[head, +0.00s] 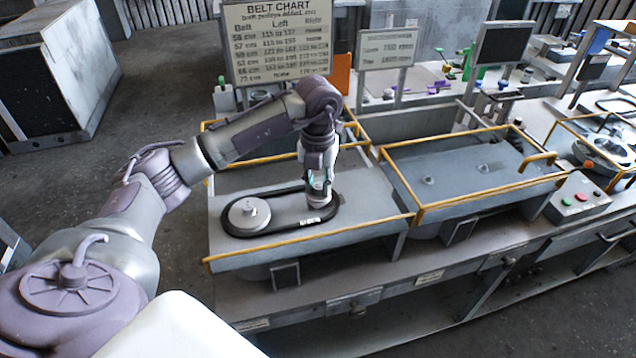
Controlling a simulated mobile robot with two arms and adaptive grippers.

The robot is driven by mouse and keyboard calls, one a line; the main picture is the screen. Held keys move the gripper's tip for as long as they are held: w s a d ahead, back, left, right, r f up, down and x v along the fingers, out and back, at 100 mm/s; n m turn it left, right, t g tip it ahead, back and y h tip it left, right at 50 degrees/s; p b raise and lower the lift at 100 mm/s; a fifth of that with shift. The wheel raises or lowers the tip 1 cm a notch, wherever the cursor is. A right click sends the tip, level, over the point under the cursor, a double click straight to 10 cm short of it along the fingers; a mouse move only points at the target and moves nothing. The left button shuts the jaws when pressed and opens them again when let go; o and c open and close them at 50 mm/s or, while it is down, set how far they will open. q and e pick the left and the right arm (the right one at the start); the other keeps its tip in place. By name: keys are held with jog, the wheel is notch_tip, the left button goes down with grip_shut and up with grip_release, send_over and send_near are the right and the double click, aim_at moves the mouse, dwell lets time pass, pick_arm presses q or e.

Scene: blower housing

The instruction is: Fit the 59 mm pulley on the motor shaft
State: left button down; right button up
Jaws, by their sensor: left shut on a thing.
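My left gripper (318,182) points down over the right end of the left housing (365,228). It is shut on a small pale pulley (319,200), mostly hidden by the fingers. I cannot tell whether the pulley is seated on the shaft beneath, or read its size. A black belt (285,232) forms a long loop on the housing, around the pulley in my gripper at its right end and a larger grey pulley (247,216) at its left end. My right gripper is not in view.
A second housing (465,178) to the right has two small stubs and no belt. Yellow rails (318,238) edge both housings. A belt chart sign (278,40) stands behind my arm. A button box (580,198) sits at the right.

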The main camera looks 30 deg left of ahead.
pick_arm(q)
jog(key=shift+f, duration=0.2)
jog(key=shift+f+b, duration=0.3)
jog(key=shift+b, duration=0.15)
jog(key=shift+f, duration=0.2)
dwell(0.3)
jog(key=shift+f+b, duration=0.3)
jog(key=shift+b, duration=0.1)
jog(key=c, duration=0.9)
grip_release()
jog(key=shift+o, duration=0.2)
jog(key=shift+r, duration=0.1)
jog(key=shift+r+p, duration=2.55)
jog(key=shift+r, duration=1.2)
